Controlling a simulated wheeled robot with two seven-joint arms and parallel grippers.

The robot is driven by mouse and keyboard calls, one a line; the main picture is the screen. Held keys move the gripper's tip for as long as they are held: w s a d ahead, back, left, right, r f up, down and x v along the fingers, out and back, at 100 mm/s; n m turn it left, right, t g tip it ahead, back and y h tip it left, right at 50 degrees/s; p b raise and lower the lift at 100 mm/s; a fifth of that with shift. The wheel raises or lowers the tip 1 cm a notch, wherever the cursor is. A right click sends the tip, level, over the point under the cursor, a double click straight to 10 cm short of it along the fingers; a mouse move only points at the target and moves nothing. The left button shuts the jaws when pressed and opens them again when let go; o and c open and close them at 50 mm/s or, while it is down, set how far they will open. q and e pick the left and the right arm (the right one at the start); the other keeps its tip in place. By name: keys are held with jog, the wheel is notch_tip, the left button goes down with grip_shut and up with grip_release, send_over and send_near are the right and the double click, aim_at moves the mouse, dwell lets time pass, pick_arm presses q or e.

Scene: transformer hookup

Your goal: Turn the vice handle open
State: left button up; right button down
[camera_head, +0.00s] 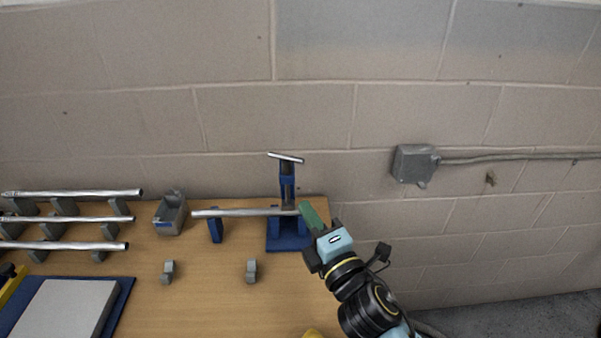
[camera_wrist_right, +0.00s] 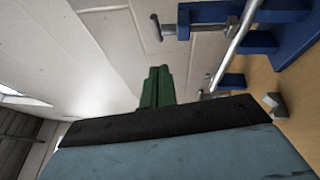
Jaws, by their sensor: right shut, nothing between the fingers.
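The blue vice (camera_head: 287,232) stands at the back right of the wooden table. Its silver bar handle (camera_head: 286,157) lies crosswise on top of the blue post, slightly tilted. A silver pipe (camera_head: 245,212) runs from the vice leftward over a blue support (camera_head: 215,231). My right gripper (camera_head: 309,212) has green fingers, shut and empty, beside the vice at the pipe's right end and below the handle. I cannot tell whether it touches the pipe. In the right wrist view the shut fingers (camera_wrist_right: 155,87) point toward the wall, with the vice handle (camera_wrist_right: 157,27) beyond them, apart. My left gripper is not in view.
Several silver pipes (camera_head: 70,219) lie on grey holders at the left. A grey bin (camera_head: 170,214) and two small grey clips (camera_head: 168,270) (camera_head: 251,270) are on the table. A blue-edged plate (camera_head: 65,308) is at front left. A grey wall box (camera_head: 414,164) is at right.

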send_near(292, 161)
jog(key=w+a, duration=0.2)
jog(key=a, duration=0.2)
jog(key=shift+w+d+r+p, duration=0.15)
jog(key=shift+w+d, duration=0.15)
jog(key=shift+w, duration=0.3)
jog(key=shift+w+d+r+p, duration=0.15)
jog(key=shift+w+d, duration=0.15)
jog(key=shift+w, duration=0.25)
jog(key=shift+w+d, duration=0.25)
jog(key=shift+w, duration=0.25)
jog(key=shift+w, duration=0.1)
